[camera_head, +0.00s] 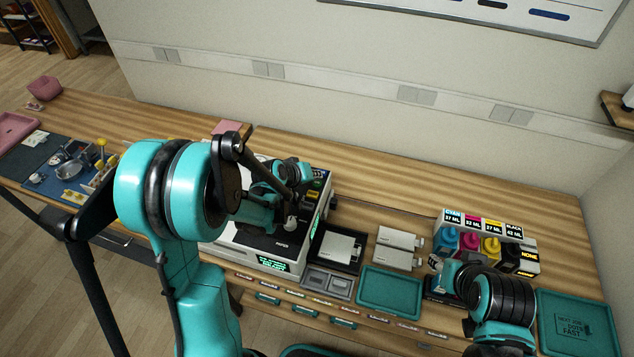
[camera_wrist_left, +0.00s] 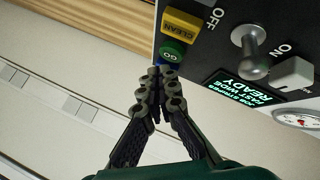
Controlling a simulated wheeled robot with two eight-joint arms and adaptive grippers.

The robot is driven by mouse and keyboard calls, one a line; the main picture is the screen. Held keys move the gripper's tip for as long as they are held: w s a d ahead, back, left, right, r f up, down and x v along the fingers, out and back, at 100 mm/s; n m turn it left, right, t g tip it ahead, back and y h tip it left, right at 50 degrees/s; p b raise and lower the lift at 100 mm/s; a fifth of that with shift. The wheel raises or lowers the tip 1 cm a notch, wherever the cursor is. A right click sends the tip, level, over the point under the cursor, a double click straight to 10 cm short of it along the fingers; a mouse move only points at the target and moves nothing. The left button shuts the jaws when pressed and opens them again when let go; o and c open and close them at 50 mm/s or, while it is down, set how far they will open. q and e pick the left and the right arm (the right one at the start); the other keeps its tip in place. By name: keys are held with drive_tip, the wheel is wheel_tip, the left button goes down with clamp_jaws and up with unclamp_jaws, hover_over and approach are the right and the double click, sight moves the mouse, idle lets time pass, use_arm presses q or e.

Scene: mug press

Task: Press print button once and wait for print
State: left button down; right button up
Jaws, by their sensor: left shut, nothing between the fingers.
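The printer (camera_head: 240,238), a white and black machine, stands on the bench in the head view, partly hidden by my left arm. In the left wrist view its dark panel carries a green GO button (camera_wrist_left: 172,51), a yellow CLEAN button (camera_wrist_left: 181,24), an OFF/ON lever (camera_wrist_left: 250,50) and a lit display (camera_wrist_left: 245,88) reading READY. No button labelled print is readable. My left gripper (camera_wrist_left: 160,76) is shut and empty, its tips close beside the GO button and over a mostly hidden blue one. Contact cannot be told. My right gripper is hidden around its arm at lower right.
Ink bottles (camera_head: 467,242) stand before labelled level displays at right. Teal trays (camera_head: 390,291) and (camera_head: 578,325) lie along the front edge. White blocks (camera_head: 397,238) and a dark tray (camera_head: 337,249) sit right of the printer. A blue mat (camera_head: 50,168) with small items lies far left.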

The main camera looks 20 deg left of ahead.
sight(315, 184)
use_arm(q)
drive_tip(key=shift+f, duration=0.15)
drive_tip(key=shift+f+b, duration=0.3)
drive_tip(key=shift+b, duration=0.2)
drive_tip(key=shift+f+b, duration=0.45)
drive_tip(key=shift+b, duration=0.05)
idle(0.6)
drive_tip(key=shift+r, duration=0.15)
drive_tip(key=shift+r+p, duration=0.6)
drive_tip(key=shift+r, duration=0.15)
wheel_tip(315, 184, up, 5)
drive_tip(key=p, duration=0.3)
drive_tip(key=shift+p, duration=0.35)
